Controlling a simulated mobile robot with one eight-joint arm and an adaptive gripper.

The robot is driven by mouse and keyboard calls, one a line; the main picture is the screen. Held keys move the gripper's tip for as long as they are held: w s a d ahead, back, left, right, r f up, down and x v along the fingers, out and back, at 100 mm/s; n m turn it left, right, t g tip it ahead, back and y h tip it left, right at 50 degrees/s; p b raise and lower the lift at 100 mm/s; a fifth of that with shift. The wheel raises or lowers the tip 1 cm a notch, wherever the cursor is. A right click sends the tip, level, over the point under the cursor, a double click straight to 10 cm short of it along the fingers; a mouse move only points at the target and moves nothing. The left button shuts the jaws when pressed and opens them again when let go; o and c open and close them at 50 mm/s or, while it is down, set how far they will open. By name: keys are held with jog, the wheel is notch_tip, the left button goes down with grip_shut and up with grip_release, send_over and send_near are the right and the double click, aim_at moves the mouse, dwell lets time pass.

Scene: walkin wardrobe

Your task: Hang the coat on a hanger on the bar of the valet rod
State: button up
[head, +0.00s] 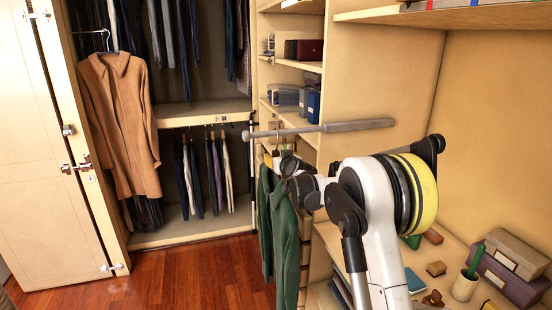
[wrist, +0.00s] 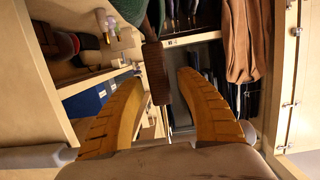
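The tan coat (head: 122,115) hangs on a hanger (head: 106,42) at the left of the open wardrobe; it also shows in the wrist view (wrist: 242,40). The grey valet rod (head: 345,127) juts left from the shelf unit, with a knob at its tip. My gripper (head: 273,160) is just below the rod, far to the right of the tan coat and partly hidden by my arm. In the wrist view its yellow fingers (wrist: 163,95) are wide apart. A narrow brown ribbed piece (wrist: 157,72) shows between them, apart from both; I cannot tell what it is.
Green garments (head: 284,225) hang directly below my gripper. Shelves with blue boxes (head: 313,106) stand behind it. Trousers (head: 203,175) hang inside the wardrobe. The door (head: 50,150) stands left of the coat. A counter (head: 455,255) with small items lies right. The wooden floor (head: 205,278) is clear.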

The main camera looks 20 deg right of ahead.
jog(key=shift+f, duration=0.1)
jog(key=shift+s, duration=0.1)
jog(key=v, duration=1.2)
jog(key=s+a+f+n+g+y+b, duration=0.1)
jog(key=s+a+f+g+b, duration=0.2)
jog(key=s, duration=0.7)
jog(key=s+a+f+g+y+b, duration=0.1)
jog(key=s+a+b, duration=0.3)
jog(key=s, duration=0.6)
jog(key=s+f+g+b, duration=0.1)
jog(key=s+f, duration=0.4)
jog(key=s, duration=0.3)
jog(key=s+f+g+h+b, duration=0.1)
jog(key=s+f+g+b, duration=0.1)
jog(key=s+f, duration=0.3)
jog(key=s+f+m+g+h+b, duration=0.1)
jog(key=s+f, duration=0.4)
jog(key=s, duration=0.7)
jog(key=shift+s+a+g, duration=0.2)
jog(key=shift+a+g, duration=0.05)
jog(key=shift+g, duration=0.05)
jog(key=shift+w, duration=0.1)
